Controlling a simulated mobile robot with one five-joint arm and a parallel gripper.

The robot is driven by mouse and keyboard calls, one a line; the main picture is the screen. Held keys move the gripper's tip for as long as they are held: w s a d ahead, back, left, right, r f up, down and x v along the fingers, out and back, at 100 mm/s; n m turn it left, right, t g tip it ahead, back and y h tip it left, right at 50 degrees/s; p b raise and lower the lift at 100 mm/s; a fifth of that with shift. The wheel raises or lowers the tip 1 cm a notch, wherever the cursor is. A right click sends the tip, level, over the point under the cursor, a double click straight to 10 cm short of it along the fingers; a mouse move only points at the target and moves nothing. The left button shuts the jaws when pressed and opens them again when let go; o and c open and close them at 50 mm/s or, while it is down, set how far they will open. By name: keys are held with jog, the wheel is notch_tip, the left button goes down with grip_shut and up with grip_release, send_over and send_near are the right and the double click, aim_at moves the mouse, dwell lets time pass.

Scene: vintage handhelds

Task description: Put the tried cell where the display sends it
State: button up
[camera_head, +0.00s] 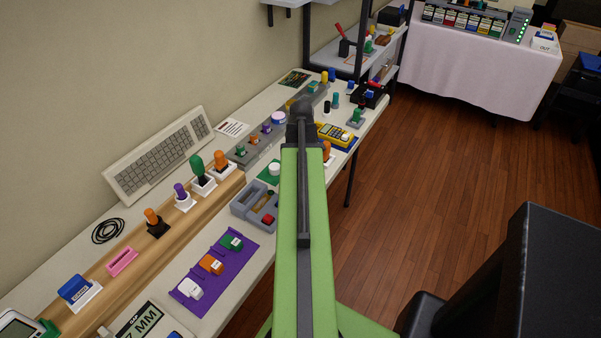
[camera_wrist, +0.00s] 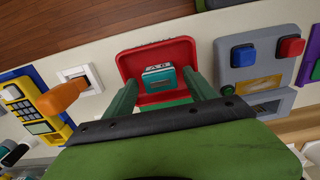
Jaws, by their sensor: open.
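A small teal block (camera_wrist: 158,85) with a pale label on its upper face sits in a red tray (camera_wrist: 130,64) in the wrist view. It looks like a cell, but I cannot tell whether it is the tried one. My gripper (camera_wrist: 157,76) is open, with one green finger on each side of the block. I cannot tell whether either finger touches it. In the head view my arm hides the red tray and my fingers. A display reading "7 MM" (camera_head: 146,324) stands at the bottom left, partly cut off.
A grey unit with blue and red buttons (camera_wrist: 237,76) lies right of the red tray. An orange-handled piece (camera_wrist: 64,97) and a yellow handheld (camera_wrist: 22,100) lie left. A purple mat (camera_head: 240,263) holds white, orange and green blocks. Open floor (camera_head: 420,170) lies right of the bench.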

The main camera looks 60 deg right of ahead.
notch_tip(320, 180, up, 11)
jog(key=p, duration=1)
